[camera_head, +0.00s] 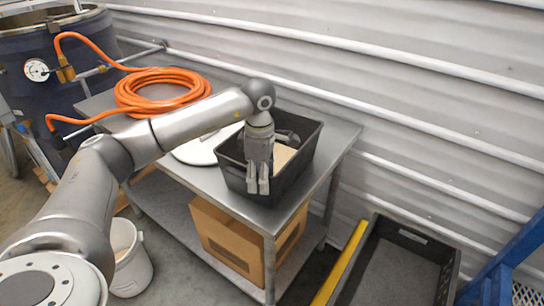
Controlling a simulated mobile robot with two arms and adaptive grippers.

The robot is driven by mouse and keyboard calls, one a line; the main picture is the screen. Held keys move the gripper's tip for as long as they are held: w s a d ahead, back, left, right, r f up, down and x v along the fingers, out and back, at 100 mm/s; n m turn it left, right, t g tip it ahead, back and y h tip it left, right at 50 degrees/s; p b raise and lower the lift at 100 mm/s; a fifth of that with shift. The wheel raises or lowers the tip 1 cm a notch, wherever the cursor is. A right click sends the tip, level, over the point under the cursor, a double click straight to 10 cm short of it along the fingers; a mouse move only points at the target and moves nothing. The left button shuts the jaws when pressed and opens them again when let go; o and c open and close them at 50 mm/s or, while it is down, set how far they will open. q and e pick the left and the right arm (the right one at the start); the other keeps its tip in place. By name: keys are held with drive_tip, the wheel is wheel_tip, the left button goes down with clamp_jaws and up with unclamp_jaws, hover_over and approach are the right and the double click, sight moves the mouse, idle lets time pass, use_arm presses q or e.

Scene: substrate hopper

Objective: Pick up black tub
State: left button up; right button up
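The black tub (297,168) stands upright on the metal table, near its right end. A pale tan material shows inside it, partly hidden by my gripper. My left gripper (258,187) points down at the near side of the tub, with its two fingers close together and a thin gap between them. The fingers overlap the tub's near wall in the picture. I cannot tell whether they pinch the wall or only hang in front of it. My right gripper is not in view.
The metal table (342,139) also holds a coiled orange hose (160,88) and a white round lid (198,152). A cardboard box (228,238) sits on the lower shelf. A white bucket (131,265) stands left, a dark crate (445,262) lower right. A corrugated wall is behind.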

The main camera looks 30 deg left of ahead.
use_arm(q)
drive_tip(key=shift+f, duration=0.25)
clamp_jaws()
drive_tip(key=shift+r, duration=0.15)
idle(0.4)
drive_tip(key=shift+w+r+b, duration=0.1)
drive_tip(key=shift+r+b, duration=0.55)
drive_tip(key=shift+r, duration=0.05)
drive_tip(key=s+a+r+b, duration=0.2)
drive_tip(key=s+a+r, duration=0.4)
drive_tip(key=s+r, duration=0.5)
drive_tip(key=shift+s+r, duration=0.25)
drive_tip(key=shift+s, duration=0.65)
